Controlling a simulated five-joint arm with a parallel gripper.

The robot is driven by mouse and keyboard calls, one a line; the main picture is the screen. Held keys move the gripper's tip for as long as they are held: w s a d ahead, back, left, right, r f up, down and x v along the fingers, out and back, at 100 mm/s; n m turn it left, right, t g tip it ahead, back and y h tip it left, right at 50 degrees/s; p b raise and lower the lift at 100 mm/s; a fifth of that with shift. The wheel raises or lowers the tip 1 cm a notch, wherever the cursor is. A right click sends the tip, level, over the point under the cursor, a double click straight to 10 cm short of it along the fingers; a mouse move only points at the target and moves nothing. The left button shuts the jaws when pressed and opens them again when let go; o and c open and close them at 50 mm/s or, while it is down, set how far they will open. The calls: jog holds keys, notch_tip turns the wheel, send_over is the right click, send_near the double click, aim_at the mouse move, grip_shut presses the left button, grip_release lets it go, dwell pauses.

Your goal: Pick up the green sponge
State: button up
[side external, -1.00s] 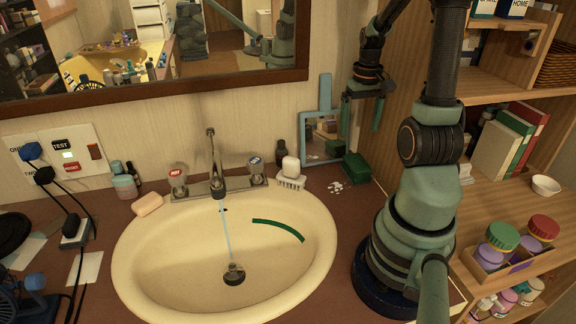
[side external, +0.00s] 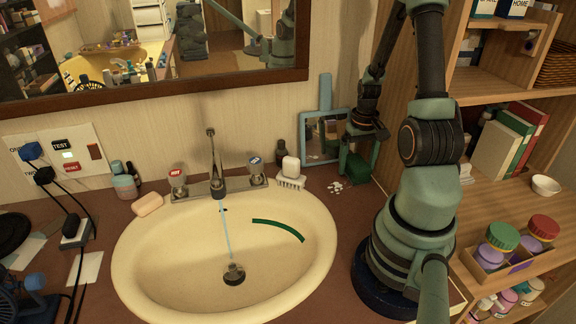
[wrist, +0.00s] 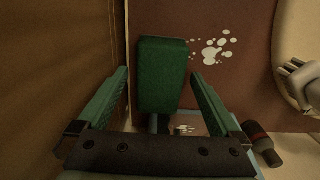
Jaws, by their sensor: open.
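The green sponge (side external: 356,167) is a dark green block on the brown counter, in the back corner beside the wooden shelf wall. In the side view my gripper (side external: 361,157) is lowered over it and partly hides it. In the wrist view the sponge (wrist: 162,75) lies between the two green fingers of my gripper (wrist: 160,80). The fingers are open, with a gap on each side of the sponge. Whether the fingertips reach down beside it is hard to tell.
A blue-framed mirror (side external: 325,125) leans on the wall just left of the sponge. White spots (side external: 335,187) lie on the counter in front. A white brush (side external: 291,180) and dark bottle (side external: 281,153) stand by the sink (side external: 128,243). The wooden shelf (side external: 520,205) bounds the right.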

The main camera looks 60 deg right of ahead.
aim_at(357, 162)
jog(key=shift+f, duration=0.5)
jog(key=c, duration=1.3)
jog(key=shift+c, duration=0.2)
notch_tip(357, 162, up, 20)
